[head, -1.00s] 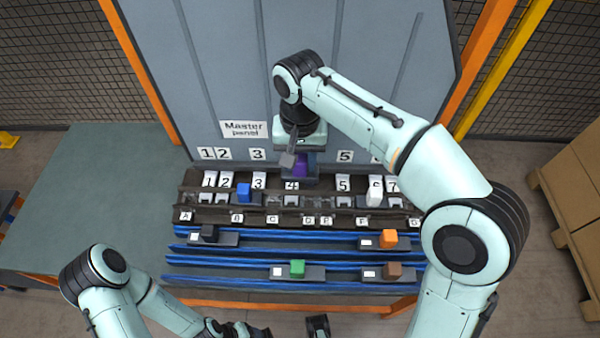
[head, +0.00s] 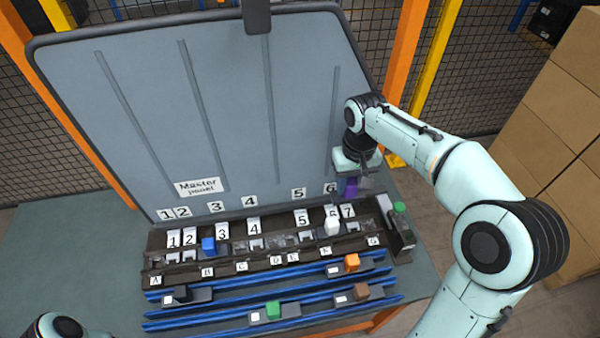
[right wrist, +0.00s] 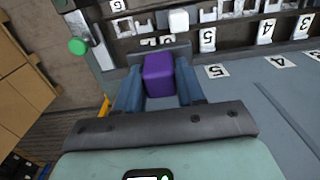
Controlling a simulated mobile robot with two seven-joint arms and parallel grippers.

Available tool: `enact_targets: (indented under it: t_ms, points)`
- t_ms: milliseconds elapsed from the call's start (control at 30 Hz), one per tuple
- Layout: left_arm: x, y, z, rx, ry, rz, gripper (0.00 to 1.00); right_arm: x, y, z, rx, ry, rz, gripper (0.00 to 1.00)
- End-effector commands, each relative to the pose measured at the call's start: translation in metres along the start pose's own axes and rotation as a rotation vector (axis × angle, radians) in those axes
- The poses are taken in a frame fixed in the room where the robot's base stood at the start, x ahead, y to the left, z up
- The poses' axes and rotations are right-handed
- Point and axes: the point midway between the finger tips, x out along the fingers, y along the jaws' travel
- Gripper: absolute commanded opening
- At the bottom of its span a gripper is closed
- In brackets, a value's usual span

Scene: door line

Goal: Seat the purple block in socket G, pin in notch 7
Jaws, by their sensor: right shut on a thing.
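The purple block (head: 350,187) is held by my right gripper (head: 352,179), above the far side of the rack near the 6 and 7 labels. In the right wrist view the purple block (right wrist: 159,74) sits between the two blue-grey fingers. The label G (head: 373,240) is at the right end of the front letter row, and the tag 7 (head: 347,211) stands behind it to the left. The block is apart from the rack. Its pin cannot be made out. Only a link of my left arm shows at the bottom left; its gripper is out of view.
A white block (head: 332,224) and a blue block (head: 208,245) stand in the rack (head: 160,240). Orange (head: 352,262), brown (head: 361,291), green (head: 273,309) and black (head: 181,293) blocks sit on front rails.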

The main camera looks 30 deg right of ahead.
Motion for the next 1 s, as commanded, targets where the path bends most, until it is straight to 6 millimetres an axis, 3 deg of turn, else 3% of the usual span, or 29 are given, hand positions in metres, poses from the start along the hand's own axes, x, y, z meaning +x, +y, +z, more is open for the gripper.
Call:
enact_targets:
  t_ms: [33,100,267,467,1000]
  points:
    - [-0.006,0.003,-0.003,0.001,0.005,0.002,0.68,0.000,0.018,0.005,0.010,0.003,0.001,0.00]
    - [-0.009,0.005,-0.005,0.002,0.007,0.002,0.68,0.005,0.034,0.011,0.009,0.006,0.002,0.00]
    - [-0.012,0.006,-0.006,0.003,0.009,0.003,0.68,0.011,0.053,0.021,0.004,0.011,0.004,0.00]
    - [-0.005,0.002,-0.002,0.001,0.003,0.001,0.68,0.022,0.056,0.023,0.002,0.009,0.005,0.00]
    - [0.040,-0.020,0.015,-0.009,-0.024,-0.009,0.68,0.077,0.056,0.022,0.003,0.009,0.005,0.00]
